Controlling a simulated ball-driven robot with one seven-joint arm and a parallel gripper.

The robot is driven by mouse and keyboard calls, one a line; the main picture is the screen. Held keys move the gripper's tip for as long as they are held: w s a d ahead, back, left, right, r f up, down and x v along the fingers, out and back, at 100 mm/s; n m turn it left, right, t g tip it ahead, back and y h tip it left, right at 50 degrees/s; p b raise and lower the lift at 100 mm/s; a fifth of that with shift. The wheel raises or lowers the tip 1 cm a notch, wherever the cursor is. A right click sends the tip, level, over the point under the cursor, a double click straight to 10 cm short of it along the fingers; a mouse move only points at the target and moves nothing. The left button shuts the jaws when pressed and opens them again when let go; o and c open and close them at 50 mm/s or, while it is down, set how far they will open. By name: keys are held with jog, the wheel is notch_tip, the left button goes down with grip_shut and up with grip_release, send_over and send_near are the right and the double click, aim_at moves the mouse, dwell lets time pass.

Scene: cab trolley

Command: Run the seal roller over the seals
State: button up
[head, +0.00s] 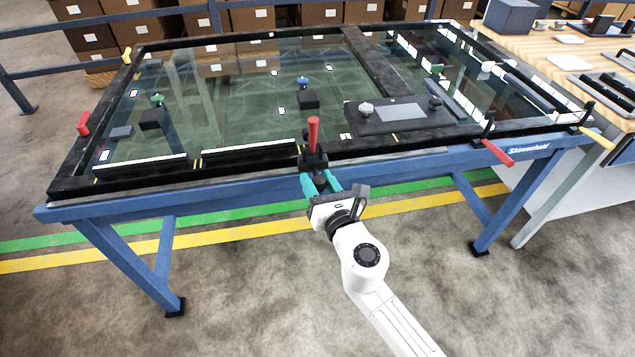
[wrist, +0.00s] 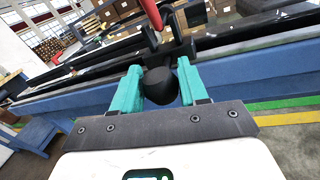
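My gripper (head: 321,182) has teal fingers and is at the front edge of the framed glass panel, near its middle. In the wrist view, its fingers (wrist: 162,88) are on either side of a rounded black grip (wrist: 160,86), apparently touching it. This looks like the seal roller's handle; its black head (head: 313,160) is at the frame's front rail, partly merged with the clamp behind. I cannot tell whether it touches a seal. Two black seal strips with white lines lie along the front, one at left (head: 140,169) and one nearer the gripper (head: 250,154).
An upright red clamp handle (head: 313,132) stands right behind the gripper. Red (head: 497,153) and yellow (head: 597,138) handles jut out at front right. A dark plate with knobs (head: 398,115) lies on the glass. A blue table (head: 400,163) carries the frame; a workbench (head: 560,50) stands right.

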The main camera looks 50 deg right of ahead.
jog(key=o, duration=0.3)
jog(key=shift+b+v, duration=1.1)
jog(key=shift+v, duration=4.3)
